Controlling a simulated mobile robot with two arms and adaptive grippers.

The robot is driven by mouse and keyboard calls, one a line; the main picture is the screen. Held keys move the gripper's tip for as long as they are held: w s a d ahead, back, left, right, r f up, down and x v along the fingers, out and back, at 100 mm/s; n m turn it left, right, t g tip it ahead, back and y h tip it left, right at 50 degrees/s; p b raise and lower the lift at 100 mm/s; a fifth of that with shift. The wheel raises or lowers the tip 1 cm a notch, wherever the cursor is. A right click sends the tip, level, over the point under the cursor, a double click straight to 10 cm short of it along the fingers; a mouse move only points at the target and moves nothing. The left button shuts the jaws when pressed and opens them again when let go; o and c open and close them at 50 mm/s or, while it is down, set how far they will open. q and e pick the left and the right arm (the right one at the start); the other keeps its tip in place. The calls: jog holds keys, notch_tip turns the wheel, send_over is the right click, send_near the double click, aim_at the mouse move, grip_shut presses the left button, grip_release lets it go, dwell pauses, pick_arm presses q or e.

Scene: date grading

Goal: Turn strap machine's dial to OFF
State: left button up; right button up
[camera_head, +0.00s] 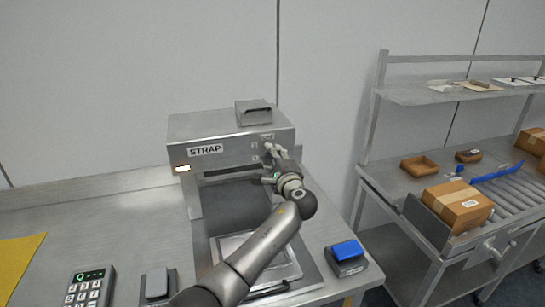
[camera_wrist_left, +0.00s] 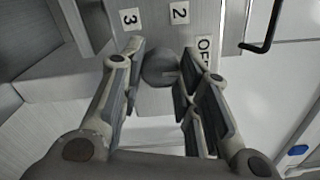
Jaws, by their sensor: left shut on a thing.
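The strap machine (camera_head: 215,128) is a grey metal box labelled STRAP on the bench, with a lit orange lamp at its front left. My left gripper (camera_head: 274,168) is at the right end of its front face and hides the dial in the head view. In the left wrist view the round grey dial (camera_wrist_left: 158,70) sits between the fingertips of my left gripper (camera_wrist_left: 163,60), which is shut on it. Labels 3 (camera_wrist_left: 130,18), 2 (camera_wrist_left: 180,13) and OFF (camera_wrist_left: 204,50) show around the dial. I cannot tell clearly which label its mark points at. My right gripper is not in view.
A keypad (camera_head: 90,287) and a grey block (camera_head: 156,283) stand at the front left, beside a yellow mat (camera_head: 18,262). A blue-topped box (camera_head: 347,251) is at the bench's right. A roller conveyor with a carton (camera_head: 457,204) stands farther right. The bench's left is mostly clear.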

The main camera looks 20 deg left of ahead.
pick_arm(q)
jog(key=o, duration=1)
jog(key=shift+s+d, duration=0.1)
jog(key=v, duration=1.1)
jog(key=shift+s+d, duration=0.25)
jog(key=shift+s, duration=0.05)
